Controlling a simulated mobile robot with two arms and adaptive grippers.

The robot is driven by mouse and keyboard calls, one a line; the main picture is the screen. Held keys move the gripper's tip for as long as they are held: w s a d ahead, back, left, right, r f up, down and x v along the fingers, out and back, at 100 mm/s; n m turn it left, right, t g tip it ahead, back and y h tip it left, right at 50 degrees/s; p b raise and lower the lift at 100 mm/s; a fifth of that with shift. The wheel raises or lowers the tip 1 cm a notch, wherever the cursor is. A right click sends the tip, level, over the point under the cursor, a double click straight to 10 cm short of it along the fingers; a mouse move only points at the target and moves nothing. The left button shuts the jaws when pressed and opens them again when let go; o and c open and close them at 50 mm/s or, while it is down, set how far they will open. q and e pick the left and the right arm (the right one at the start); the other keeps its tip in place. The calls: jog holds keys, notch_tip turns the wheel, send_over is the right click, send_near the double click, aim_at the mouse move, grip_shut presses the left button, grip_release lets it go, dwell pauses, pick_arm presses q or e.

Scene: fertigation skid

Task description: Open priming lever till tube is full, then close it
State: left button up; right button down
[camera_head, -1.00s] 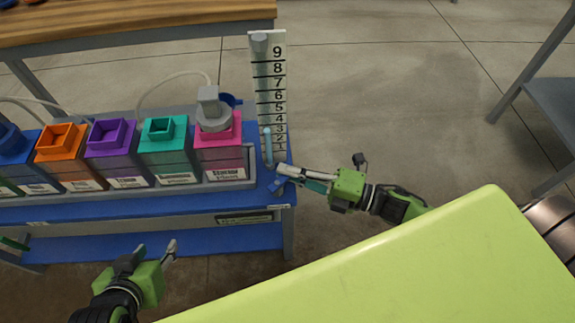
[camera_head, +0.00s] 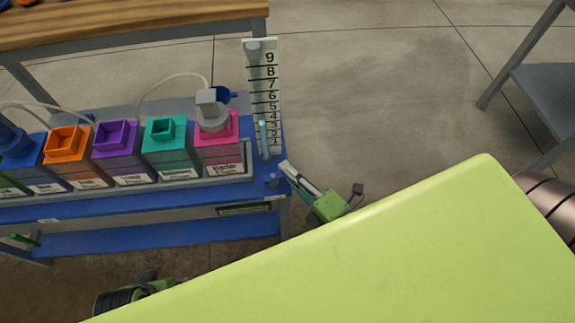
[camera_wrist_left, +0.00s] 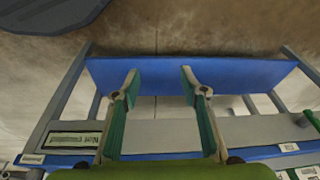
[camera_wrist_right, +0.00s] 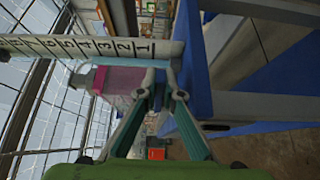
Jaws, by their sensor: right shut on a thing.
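The clear tube with a scale numbered up to 9 (camera_head: 261,85) stands upright at the right end of the blue bench. A light-blue column (camera_head: 263,140) shows in its lower part, reaching about the 3 to 4 marks. A blue lever part (camera_head: 271,181) sits below it at the bench corner. My right gripper (camera_head: 287,170) is beside the tube's foot. In the right wrist view its fingertips (camera_wrist_right: 158,80) close around a small blue piece, apparently the lever. My left gripper (camera_wrist_left: 158,80) is open and empty in front of the bench, mostly hidden in the head view.
A row of coloured containers stands on the blue bench (camera_head: 120,212), with a grey fitting (camera_head: 212,110) on the pink one (camera_head: 218,150). A wooden table (camera_head: 130,18) is behind. Floor at the right is clear up to a grey stand (camera_head: 545,95).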

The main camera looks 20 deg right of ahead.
pick_arm(q)
jog(key=shift+x, duration=0.9)
pick_arm(e)
jog(key=shift+s+f+m+t+h, duration=0.1)
jog(key=shift+s+m+t+h, duration=0.2)
jog(key=shift+m+h, duration=0.7)
pick_arm(q)
jog(key=shift+s+f, duration=0.1)
pick_arm(e)
jog(key=shift+h, duration=0.3)
jog(key=c, duration=2.4)
grip_release()
jog(key=shift+c, duration=0.2)
pick_arm(q)
jog(key=shift+d, duration=0.1)
pick_arm(e)
jog(key=s+d, duration=0.1)
jog(key=s, duration=1.1)
jog(key=shift+d, duration=0.35)
jog(key=shift+w, duration=0.1)
